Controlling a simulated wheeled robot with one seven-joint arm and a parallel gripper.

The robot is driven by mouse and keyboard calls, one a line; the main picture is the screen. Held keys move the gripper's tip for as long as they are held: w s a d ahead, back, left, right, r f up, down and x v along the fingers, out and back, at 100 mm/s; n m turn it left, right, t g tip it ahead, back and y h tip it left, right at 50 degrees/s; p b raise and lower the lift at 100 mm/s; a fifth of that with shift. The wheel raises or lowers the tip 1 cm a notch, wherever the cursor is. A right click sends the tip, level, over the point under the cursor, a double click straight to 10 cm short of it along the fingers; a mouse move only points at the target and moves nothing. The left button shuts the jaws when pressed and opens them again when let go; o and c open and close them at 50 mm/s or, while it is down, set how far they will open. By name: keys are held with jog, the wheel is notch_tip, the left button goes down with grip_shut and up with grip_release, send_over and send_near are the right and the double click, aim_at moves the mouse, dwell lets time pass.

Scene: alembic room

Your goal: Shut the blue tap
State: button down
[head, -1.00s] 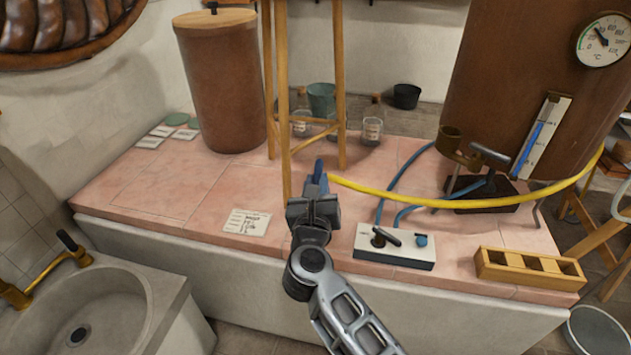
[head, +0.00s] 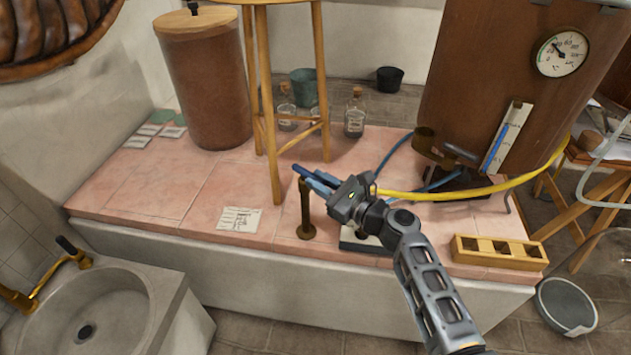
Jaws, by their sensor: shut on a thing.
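The blue tap (head: 306,215) is an upright brass post on the pink tiled bench, with a blue lever (head: 299,169) at its top. The lever points to the upper left, past the post. My gripper (head: 318,182) reaches in from the right and is shut on the blue lever; its fingers cover part of the lever and the top of the post. The lever's right end is hidden by my gripper.
A wooden stool (head: 268,110) stands close behind the tap. A yellow hose (head: 470,193) runs right from behind my gripper. A white box (head: 350,241) is mostly hidden under my wrist. A yellow rack (head: 497,250) is at right, a stone sink (head: 130,300) at left.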

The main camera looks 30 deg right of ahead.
jog(key=n+g+y+b, duration=0.1)
jog(key=w+d+n+g+y, duration=0.1)
jog(key=y, duration=0.1)
jog(key=shift+d+n+y+b, duration=0.2)
jog(key=shift+n+y+b, duration=0.1)
jog(key=shift+n+b, duration=0.1)
jog(key=shift+w+d+n+g+y+b, duration=0.25)
jog(key=shift+n+g+y+b, duration=0.55)
jog(key=shift+g+y, duration=0.2)
jog(key=shift+w+d+n+g+y+b, duration=0.1)
jog(key=shift+w+n+g+y+b, duration=0.1)
jog(key=shift+n+g+y+b, duration=0.65)
jog(key=shift+r+g+y, duration=0.1)
jog(key=shift+g+y, duration=0.15)
jog(key=c, duration=1)
grip_release()
jog(key=shift+c, duration=0.2)
jog(key=shift+s+d, duration=0.1)
jog(key=v, duration=0.7)
jog(key=shift+s+d, duration=0.2)
jog(key=shift+d, duration=0.05)
